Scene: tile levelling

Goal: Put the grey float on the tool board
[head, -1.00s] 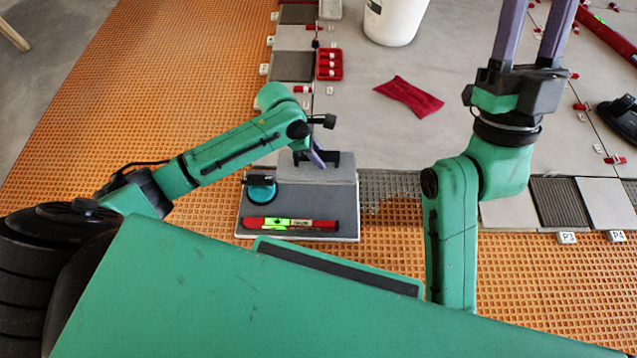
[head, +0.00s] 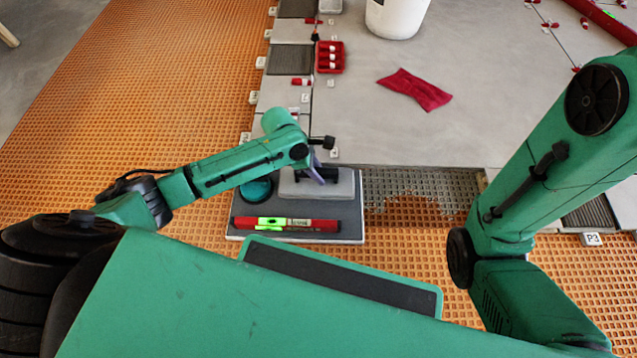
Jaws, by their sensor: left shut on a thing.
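The grey float (head: 343,187) is a flat grey slab with a dark handle, at the back right part of the tool board. My left gripper (head: 318,174) is shut on its handle from above, and the wrist hides part of the handle. The tool board (head: 347,212) is a dark grey panel with a pale front edge. The float lies flat over it; I cannot tell whether it touches the surface. My right arm crosses the right side, and its gripper is out of view.
A teal round tool (head: 257,189) is on the board left of the float. A red level (head: 286,223) with a bright green part lies along the board's front. A red cloth (head: 415,88), a white bucket (head: 396,17) and a red tray (head: 329,57) are on the tiled floor beyond.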

